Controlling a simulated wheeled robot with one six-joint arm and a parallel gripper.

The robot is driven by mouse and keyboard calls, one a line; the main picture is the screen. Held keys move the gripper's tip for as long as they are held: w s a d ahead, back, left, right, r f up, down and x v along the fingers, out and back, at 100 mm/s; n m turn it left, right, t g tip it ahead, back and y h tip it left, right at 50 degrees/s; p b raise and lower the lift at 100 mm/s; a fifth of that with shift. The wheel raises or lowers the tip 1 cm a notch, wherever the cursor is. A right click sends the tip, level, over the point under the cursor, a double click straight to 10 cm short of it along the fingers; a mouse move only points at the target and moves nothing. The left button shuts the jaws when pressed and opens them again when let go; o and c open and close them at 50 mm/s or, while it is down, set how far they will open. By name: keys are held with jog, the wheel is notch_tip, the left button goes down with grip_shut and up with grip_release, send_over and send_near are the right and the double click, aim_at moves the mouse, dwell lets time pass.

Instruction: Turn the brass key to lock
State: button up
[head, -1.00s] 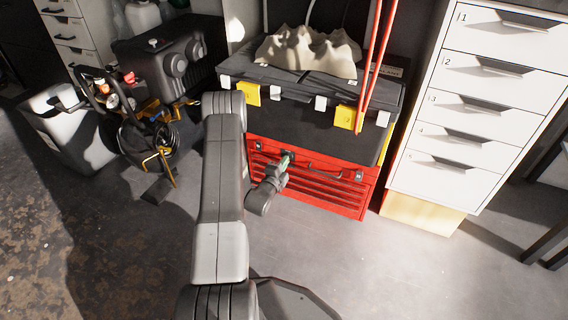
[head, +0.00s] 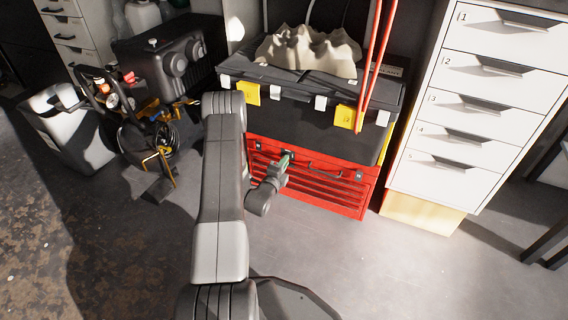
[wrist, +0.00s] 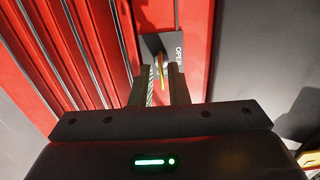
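The brass key (wrist: 161,72) shows in the wrist view as a thin yellow, nearly edge-on shape in front of a dark lock plate (wrist: 176,46) marked "OPEN". The plate is on the red tool chest (head: 312,187). My gripper (wrist: 160,72) is at the plate, with one finger on each side of the key. A gap shows between the fingers, and they look open around the key, not closed on it. In the head view my gripper (head: 286,160) is at the upper left of the chest front; the key is too small to tell there.
A black case (head: 300,115) with yellow latches sits on the red chest, with a beige lumpy piece (head: 308,50) on top. A red pole (head: 377,70) leans there. A white numbered drawer cabinet (head: 480,100) stands right; tools and a bin stand left. Floor in front is clear.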

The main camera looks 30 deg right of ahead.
jog(key=shift+o, duration=0.7)
jog(key=p+v, duration=0.4)
jog(key=v, duration=0.9)
jog(key=shift+s+a, duration=0.25)
jog(key=b+x, duration=0.4)
jog(key=x, duration=1)
jog(key=shift+a+r, duration=0.1)
jog(key=shift+a, duration=0.05)
